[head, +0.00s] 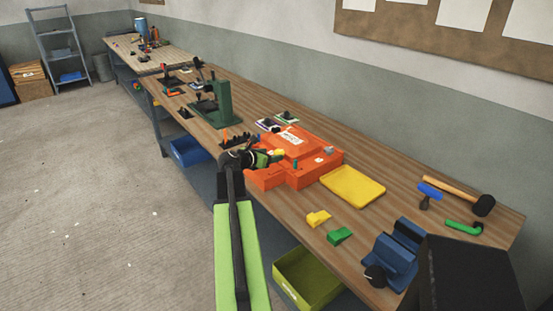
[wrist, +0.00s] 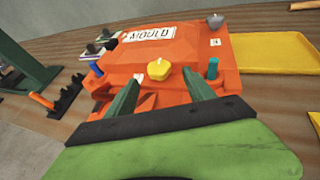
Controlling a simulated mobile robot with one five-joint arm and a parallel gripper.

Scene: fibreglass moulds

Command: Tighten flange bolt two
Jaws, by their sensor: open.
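The orange mould (head: 300,147) stands on the workbench, its name label facing up; it also fills the middle of the wrist view (wrist: 190,48). On its flange are a yellow knob-like bolt head (wrist: 159,69), a teal upright pin (wrist: 213,68), a grey knob (wrist: 215,20) and a blue peg (wrist: 96,68). A small white tag lies beside the grey knob. Another tag is partly hidden by my left finger, so I cannot tell which bolt is two. My gripper (wrist: 160,89) is open and empty, its fingers pointing toward the yellow bolt head, which appears between them.
A yellow tray (head: 352,186) lies right of the mould. A green press (head: 217,105) stands to its left. Yellow (head: 318,218) and green (head: 339,236) blocks, a blue vice (head: 396,250) and a hammer (head: 460,194) are on the right.

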